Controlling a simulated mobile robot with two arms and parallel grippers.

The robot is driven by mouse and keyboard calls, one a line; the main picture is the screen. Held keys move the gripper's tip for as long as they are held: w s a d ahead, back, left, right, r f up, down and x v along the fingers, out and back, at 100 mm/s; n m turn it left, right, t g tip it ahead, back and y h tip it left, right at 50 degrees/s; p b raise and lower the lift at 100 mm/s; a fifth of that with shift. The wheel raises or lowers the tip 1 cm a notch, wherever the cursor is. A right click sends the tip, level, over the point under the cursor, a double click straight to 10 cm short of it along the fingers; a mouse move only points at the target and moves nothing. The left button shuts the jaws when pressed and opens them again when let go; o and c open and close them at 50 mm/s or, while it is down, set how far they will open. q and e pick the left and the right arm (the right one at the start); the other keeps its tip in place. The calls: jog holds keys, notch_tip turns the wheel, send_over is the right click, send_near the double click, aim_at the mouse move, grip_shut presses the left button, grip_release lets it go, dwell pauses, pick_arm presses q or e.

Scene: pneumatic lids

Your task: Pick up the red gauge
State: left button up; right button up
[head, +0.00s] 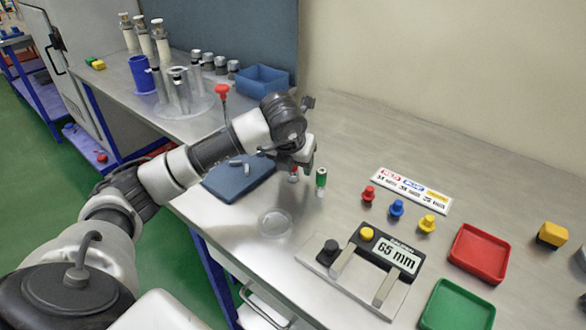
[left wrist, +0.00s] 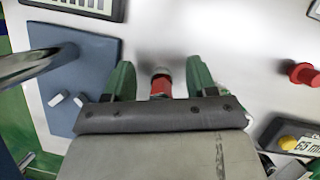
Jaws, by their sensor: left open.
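A small knob-shaped red gauge (head: 368,193) stands on the steel bench at the left end of a row with a blue one (head: 396,208) and a yellow one (head: 427,223). A red knob also shows at the right of the left wrist view (left wrist: 302,75). My left gripper (head: 306,178) is open, low over the bench, left of this row. In the left wrist view, a red piece with a pale end (left wrist: 161,86) is between its two green fingers (left wrist: 162,80), with gaps on both sides. I cannot tell whether it touches the bench. My right gripper is out of view.
A labelled card (head: 411,191) lies behind the row. A 65 mm display fixture (head: 345,285), a red tray (head: 480,253) and a green tray (head: 457,308) are in front. A clear dish (head: 275,223) and blue mat (head: 228,187) are near my left arm.

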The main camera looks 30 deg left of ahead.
pick_arm(q)
grip_shut()
jog(key=shift+r, duration=0.1)
